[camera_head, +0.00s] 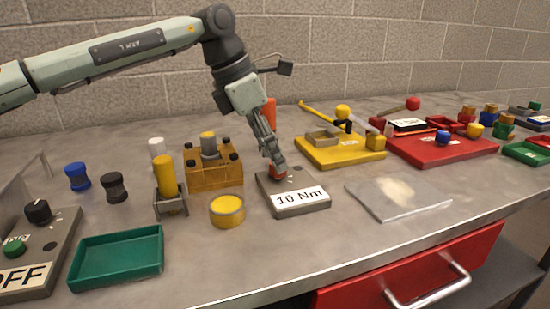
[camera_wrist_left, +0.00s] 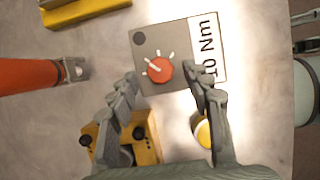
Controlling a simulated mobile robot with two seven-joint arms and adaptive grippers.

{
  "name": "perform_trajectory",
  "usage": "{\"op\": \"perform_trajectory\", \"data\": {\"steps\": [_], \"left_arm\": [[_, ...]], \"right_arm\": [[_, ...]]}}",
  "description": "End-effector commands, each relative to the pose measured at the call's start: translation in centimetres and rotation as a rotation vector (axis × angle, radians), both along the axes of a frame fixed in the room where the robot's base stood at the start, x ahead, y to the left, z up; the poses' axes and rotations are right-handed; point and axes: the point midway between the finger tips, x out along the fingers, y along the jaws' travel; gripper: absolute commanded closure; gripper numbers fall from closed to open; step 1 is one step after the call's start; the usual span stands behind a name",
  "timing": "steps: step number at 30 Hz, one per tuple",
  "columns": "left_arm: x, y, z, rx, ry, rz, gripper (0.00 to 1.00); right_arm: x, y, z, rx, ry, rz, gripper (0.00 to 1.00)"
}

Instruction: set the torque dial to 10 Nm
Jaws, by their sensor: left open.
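The torque dial (camera_wrist_left: 160,69) is a small red-orange knob with a white pointer line, on a grey box (camera_wrist_left: 150,35) labelled "10 Nm". In the wrist view white tick marks surround the knob, and its pointer aims to the upper left. In the head view the box (camera_head: 300,209) stands on the bench, and the knob (camera_head: 278,174) is partly hidden by my fingers. My left gripper (camera_head: 276,170) is low over the knob. In the wrist view my left gripper (camera_wrist_left: 162,80) is open, one finger on each side of the knob; contact is unclear. My right gripper is not visible.
Yellow (camera_head: 341,157) and red (camera_head: 440,150) trays stand to the right, a green tray (camera_head: 117,257) to the left.

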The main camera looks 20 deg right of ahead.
Motion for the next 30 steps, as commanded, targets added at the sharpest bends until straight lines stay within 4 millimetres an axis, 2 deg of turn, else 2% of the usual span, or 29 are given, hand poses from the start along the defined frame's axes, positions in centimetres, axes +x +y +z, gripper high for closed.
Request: {"op": "perform_trajectory", "data": {"steps": [6, 13, 18, 27, 30], "left_arm": [[0.0, 1.8, 4.6, -0.002, -0.003, 0.0, 0.51], [-0.1, 3.3, 8.1, -0.002, -0.001, 0.0, 0.51], [-0.2, 3.7, 9.2, 0.0, -0.001, -0.001, 0.51], [-0.2, 3.8, 9.3, -0.002, 0.0, -0.001, 0.51], [-0.3, 3.1, 9.2, -0.059, 0.022, -0.003, 0.51]], "right_arm": [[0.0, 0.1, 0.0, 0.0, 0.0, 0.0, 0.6], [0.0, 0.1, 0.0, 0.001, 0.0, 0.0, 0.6], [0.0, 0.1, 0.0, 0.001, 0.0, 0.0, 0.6], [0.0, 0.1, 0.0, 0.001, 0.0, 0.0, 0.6], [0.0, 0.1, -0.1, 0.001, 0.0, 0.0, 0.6]]}}
